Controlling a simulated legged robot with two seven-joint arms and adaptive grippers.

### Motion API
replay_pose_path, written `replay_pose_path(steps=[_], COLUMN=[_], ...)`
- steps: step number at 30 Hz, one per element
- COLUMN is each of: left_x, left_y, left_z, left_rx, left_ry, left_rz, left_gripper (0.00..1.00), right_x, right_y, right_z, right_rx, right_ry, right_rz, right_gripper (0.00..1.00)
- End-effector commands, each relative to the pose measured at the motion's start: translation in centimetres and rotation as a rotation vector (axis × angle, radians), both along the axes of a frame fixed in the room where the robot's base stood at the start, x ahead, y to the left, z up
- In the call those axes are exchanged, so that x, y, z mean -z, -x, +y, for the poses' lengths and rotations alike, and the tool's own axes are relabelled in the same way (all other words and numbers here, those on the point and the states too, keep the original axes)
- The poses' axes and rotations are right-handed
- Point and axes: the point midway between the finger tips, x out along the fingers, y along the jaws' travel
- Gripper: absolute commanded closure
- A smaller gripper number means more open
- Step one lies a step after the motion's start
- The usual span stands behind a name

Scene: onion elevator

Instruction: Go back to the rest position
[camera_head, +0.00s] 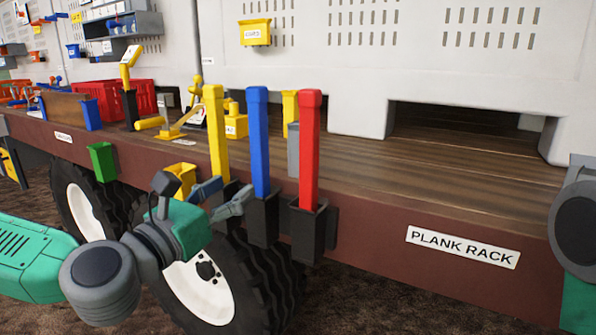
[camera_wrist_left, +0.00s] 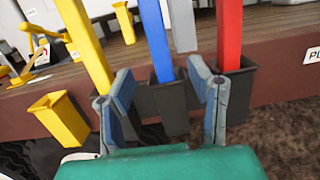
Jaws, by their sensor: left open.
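My left gripper (camera_head: 222,195) is in front of the wagon's side, just before the row of coloured planks. In the left wrist view the left gripper (camera_wrist_left: 162,88) is open, with nothing between its fingers. Beyond it stand a yellow plank (camera_head: 216,135), a blue plank (camera_head: 259,140) and a red plank (camera_head: 309,140), each upright. The blue plank (camera_wrist_left: 155,40) and the red plank (camera_wrist_left: 229,35) rest in dark holders (camera_head: 262,222). The foot of the yellow plank is hidden behind my gripper in the head view. My right gripper is not seen; only a part of my right arm shows at the right edge.
The wooden wagon bed (camera_head: 440,165) has a brown side board with a PLANK RACK label (camera_head: 462,247). Big wheels (camera_head: 205,285) stand below. A yellow bin (camera_head: 180,182) and a green bin (camera_head: 102,160) hang on the side. Red crates (camera_head: 105,97) stand at the back left.

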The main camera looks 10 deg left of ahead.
Motion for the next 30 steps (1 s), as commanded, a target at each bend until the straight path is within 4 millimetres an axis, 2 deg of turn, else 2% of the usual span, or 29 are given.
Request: replay_pose_path(steps=[2, 5, 8, 10, 12, 15, 17, 19, 22, 25, 27, 30], left_x=[1.7, 5.9, 12.1, 16.9, 21.5, 27.8, 31.3, 35.0, 39.3, 41.7, 42.6, 43.0], left_y=[0.3, 1.3, 3.5, 5.9, 8.6, 13.0, 15.9, 19.3, 23.8, 27.0, 28.3, 29.3], left_z=[-1.2, -3.8, -6.8, -8.4, -9.2, -9.2, -8.3, -6.5, -2.6, 1.9, 4.7, 7.6], left_rx=[0.024, 0.088, 0.199, 0.300, 0.414, 0.606, 0.739, 0.914, 1.189, 1.459, 1.619, 1.777], left_ry=[-0.063, -0.234, -0.492, -0.691, -0.893, -1.184, -1.359, -1.559, -1.825, -2.028, -2.126, -2.204], left_rz=[0.021, 0.063, 0.105, 0.123, 0.125, 0.102, 0.072, 0.018, -0.092, -0.221, -0.306, -0.394], left_gripper=[0.53, 0.53, 0.53, 0.53, 0.53, 0.53, 0.53, 0.53, 0.53, 0.53, 0.53, 0.53], right_x=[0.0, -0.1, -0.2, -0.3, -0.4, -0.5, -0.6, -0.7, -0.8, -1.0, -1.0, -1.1], right_y=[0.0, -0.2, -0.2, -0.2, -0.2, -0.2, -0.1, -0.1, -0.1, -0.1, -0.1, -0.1], right_z=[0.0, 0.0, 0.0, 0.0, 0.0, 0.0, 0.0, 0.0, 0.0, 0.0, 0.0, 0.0], right_rx=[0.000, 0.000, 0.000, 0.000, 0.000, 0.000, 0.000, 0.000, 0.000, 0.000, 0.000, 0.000], right_ry=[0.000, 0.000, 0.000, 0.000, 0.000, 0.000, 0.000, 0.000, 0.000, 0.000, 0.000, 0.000], right_rz=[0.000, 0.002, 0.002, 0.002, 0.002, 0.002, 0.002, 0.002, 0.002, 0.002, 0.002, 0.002], right_gripper=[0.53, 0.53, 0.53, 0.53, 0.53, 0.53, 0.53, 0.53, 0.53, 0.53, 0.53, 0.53])
